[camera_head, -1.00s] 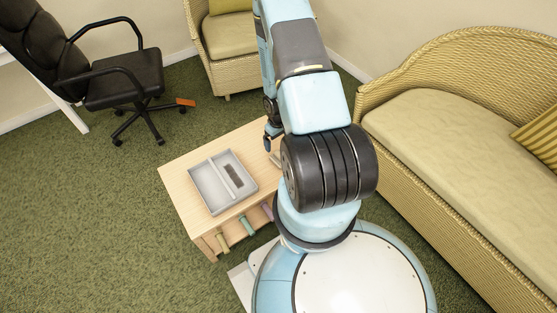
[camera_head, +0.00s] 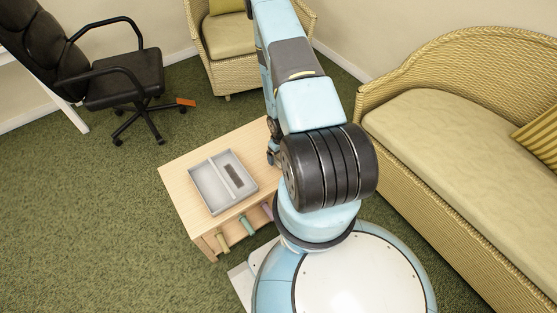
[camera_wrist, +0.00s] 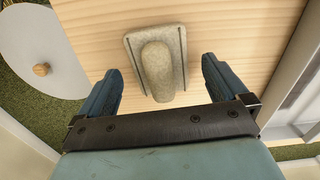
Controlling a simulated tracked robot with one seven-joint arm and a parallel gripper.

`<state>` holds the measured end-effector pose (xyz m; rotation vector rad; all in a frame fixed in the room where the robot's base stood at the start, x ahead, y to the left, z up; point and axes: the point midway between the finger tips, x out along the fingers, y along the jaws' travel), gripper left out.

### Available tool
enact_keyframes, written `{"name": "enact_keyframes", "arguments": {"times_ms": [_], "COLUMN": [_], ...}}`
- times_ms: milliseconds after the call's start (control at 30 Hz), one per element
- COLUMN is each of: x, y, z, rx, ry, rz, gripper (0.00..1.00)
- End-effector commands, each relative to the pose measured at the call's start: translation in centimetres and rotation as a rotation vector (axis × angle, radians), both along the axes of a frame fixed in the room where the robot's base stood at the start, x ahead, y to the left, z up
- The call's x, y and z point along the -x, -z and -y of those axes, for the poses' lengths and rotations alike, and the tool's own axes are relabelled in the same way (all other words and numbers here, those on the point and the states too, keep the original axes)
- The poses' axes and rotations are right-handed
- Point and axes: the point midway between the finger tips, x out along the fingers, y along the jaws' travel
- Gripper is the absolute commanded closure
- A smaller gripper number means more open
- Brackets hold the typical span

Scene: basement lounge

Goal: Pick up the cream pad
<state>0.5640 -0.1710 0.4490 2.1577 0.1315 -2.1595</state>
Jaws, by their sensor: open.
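The cream pad (camera_wrist: 174,47) is a flat, speckled rectangular slab with a rounded ridge along its middle. It lies on the pale wooden table (camera_wrist: 108,25) in the wrist view. My gripper (camera_wrist: 160,64) is open, with one blue finger to the left and one to the right of the pad. Both fingers are apart from it, and nothing is held. In the head view my gripper (camera_head: 273,153) is partly covered by my arm at the table's right side, and the pad cannot be made out there.
A grey two-part tray (camera_head: 209,189) with a dark item (camera_head: 234,177) in it sits left of my gripper. Coloured cylinders (camera_head: 246,225) show at the table's front. A wicker sofa (camera_head: 440,130) stands right, a wicker armchair (camera_head: 231,70) behind, an office chair (camera_head: 125,75) left.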

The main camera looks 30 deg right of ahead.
Motion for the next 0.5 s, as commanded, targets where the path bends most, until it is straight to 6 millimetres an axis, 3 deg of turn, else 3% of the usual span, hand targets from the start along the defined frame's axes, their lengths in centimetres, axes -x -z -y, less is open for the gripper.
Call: {"name": "enact_keyframes", "arguments": {"times_ms": [133, 400, 500], "x": [0.0, -0.02, -0.02], "y": [1.07, 1.22, 1.21], "z": [-0.02, -0.02, -0.02], "rx": [0.0, 0.0, 0.0], "ry": [0.0, 0.0, 0.0], "rz": [0.0, 0.0, 0.0], "gripper": [0.0, 0.0, 0.09]}}
